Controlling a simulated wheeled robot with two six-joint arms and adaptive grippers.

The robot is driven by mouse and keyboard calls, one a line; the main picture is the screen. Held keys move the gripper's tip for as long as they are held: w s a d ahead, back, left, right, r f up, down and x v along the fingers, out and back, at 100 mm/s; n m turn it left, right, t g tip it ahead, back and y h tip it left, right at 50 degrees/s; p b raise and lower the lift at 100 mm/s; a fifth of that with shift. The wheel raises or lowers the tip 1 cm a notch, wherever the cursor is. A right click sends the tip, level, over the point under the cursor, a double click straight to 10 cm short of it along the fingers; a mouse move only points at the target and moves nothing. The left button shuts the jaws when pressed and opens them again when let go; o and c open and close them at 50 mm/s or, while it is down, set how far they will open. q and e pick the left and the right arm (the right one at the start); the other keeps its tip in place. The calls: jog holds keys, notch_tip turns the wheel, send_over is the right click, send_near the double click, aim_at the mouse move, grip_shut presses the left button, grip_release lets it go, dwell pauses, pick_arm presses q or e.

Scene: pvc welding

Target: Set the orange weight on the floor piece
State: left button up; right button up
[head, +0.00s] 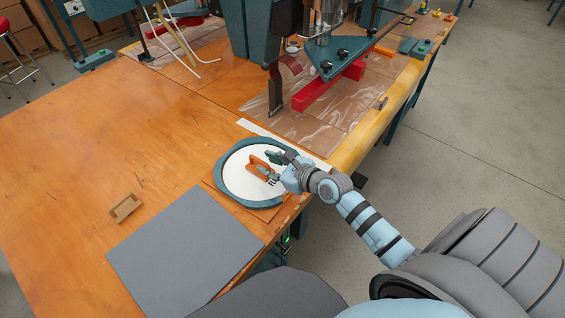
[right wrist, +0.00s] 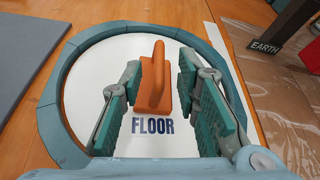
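The orange weight (head: 258,165) has a flat base and an upright handle. It appears to rest on the white floor piece (head: 236,181), a disc marked FLOOR with a blue-grey segmented ring around it. In the right wrist view the weight (right wrist: 152,88) stands just beyond the FLOOR lettering on the disc (right wrist: 95,75). My right gripper (right wrist: 160,62) is open, with one green-padded finger on each side of the weight. A gap shows on the right; the left finger is close to the base, and I cannot tell if it touches. My left gripper is out of view.
A grey mat (head: 185,243) lies left of the disc, and a small cardboard-brown tray (head: 125,208) lies farther left. A machine with a red bar (head: 328,86) stands behind on a film-covered surface. A dark piece labelled EARTH (right wrist: 265,47) shows at the right.

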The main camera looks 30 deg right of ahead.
jog(key=p+v, duration=0.2)
jog(key=v, duration=0.5)
jog(key=shift+s+d+r+p, duration=0.1)
jog(key=shift+s+r+p, duration=0.15)
jog(key=shift+s+p, duration=0.15)
